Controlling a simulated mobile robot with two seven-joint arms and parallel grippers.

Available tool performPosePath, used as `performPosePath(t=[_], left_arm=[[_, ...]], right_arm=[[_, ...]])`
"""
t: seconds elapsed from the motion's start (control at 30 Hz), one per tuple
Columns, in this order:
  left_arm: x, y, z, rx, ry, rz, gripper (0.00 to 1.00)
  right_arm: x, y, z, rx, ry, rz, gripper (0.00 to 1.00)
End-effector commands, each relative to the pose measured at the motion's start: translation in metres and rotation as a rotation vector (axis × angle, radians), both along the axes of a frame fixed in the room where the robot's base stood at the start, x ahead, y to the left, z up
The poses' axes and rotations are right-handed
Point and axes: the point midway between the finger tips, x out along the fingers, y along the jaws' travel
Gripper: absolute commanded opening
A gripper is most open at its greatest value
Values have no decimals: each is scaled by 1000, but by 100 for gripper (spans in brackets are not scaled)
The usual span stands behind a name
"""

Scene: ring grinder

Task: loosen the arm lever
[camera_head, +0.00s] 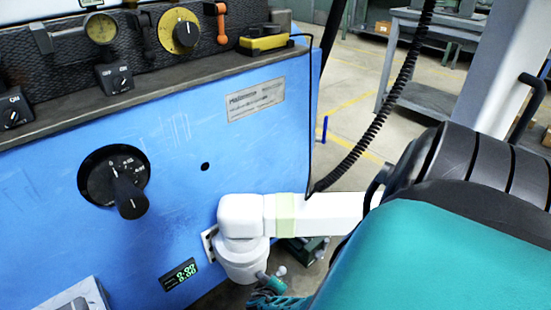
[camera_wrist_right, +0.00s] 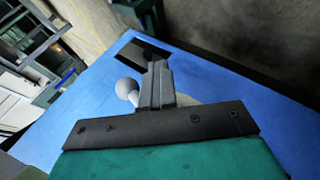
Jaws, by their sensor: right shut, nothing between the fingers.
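In the head view, a white jointed arm (camera_head: 318,212) with a pale green band comes out of the blue machine's right side. Under its joint is a small lever with a grey ball knob (camera_head: 281,270). In the right wrist view, a pale grey ball knob (camera_wrist_right: 127,87) on a short stem sits just left of my right gripper (camera_wrist_right: 157,72). The gripper's fingers are shut together and empty. The fingers partly cover the lever's stem, and I cannot tell if they touch it. My left gripper is not in view.
The blue machine front (camera_head: 190,130) carries a large black rotary knob (camera_head: 128,190) and a green digital display (camera_head: 178,275). Dials and switches line its dark top panel. A coiled black cable (camera_head: 385,115) hangs near the white arm. A grey workbench (camera_head: 420,50) stands behind on open floor.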

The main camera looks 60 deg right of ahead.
Motion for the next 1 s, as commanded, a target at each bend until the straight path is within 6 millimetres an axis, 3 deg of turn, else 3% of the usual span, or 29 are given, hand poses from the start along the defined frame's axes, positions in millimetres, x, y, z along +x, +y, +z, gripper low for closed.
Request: performPosePath(t=[1.0], left_arm=[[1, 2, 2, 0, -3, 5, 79]], right_arm=[[0, -5, 7, -5, -10, 5, 0]])
